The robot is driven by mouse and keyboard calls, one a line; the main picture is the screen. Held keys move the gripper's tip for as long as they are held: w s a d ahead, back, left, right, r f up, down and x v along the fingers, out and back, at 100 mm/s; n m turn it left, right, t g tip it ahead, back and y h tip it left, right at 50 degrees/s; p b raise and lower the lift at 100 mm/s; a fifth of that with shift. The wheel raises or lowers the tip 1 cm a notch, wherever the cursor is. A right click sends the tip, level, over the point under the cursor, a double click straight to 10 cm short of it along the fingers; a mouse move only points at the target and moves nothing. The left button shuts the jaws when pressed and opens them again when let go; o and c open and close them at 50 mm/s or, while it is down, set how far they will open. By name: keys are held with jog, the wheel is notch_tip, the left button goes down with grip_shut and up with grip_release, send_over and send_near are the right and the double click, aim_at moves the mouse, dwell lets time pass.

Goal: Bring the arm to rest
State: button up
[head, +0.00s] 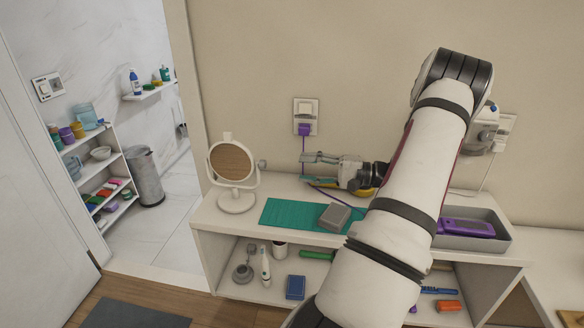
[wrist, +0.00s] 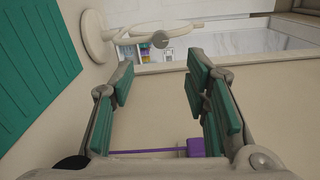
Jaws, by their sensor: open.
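My gripper (head: 306,168) is open above the back of the white shelf unit, close to the wall and pointing left toward the round mirror. In the wrist view its two green-padded fingers (wrist: 158,75) stand apart with nothing between them. My arm reaches across the right half of the head view and hides part of the shelf top. The mirror (head: 232,162) stands upright left of the gripper and is apart from it. The green mat (head: 290,214) lies in front of and below the gripper. It also shows in the wrist view (wrist: 35,60).
A purple plug (head: 304,130) sits in the wall outlet just above the gripper, its cord hanging behind it. A grey box (head: 340,216) is on the mat's right end. A grey tray (head: 497,243) holding a purple item is at right. The doorway opens at left.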

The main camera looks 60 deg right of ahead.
jog(key=shift+s+d, duration=0.3)
jog(key=shift+s, duration=0.35)
jog(key=w+a+r+n+g+y, duration=0.1)
jog(key=w+a+r+n+g, duration=0.2)
jog(key=a, duration=0.6)
jog(key=w+a+r+n+g, duration=0.25)
jog(key=a+g, duration=0.25)
jog(key=a, duration=0.3)
jog(key=w+a+r+n+g+y, duration=0.1)
jog(key=w+a+r+n+g, duration=0.15)
jog(key=a+g, duration=0.45)
jog(key=s+a+r+n+t+h, duration=0.1)
jog(key=s+a+r+n+h, duration=0.1)
jog(key=a, duration=0.4)
jog(key=s+a+r+n+t+h, duration=0.1)
jog(key=s+a+r+n+h, duration=0.1)
jog(key=s+a+r+h, duration=0.1)
jog(key=s+a+r+n+t+h, duration=0.1)
jog(key=s+a+h, duration=0.3)
jog(key=a, duration=0.6)
jog(key=shift+s+r+n+t, duration=0.3)
jog(key=shift+s+r+n, duration=0.6)
jog(key=shift+s, duration=0.4)
jog(key=shift+a, duration=0.1)
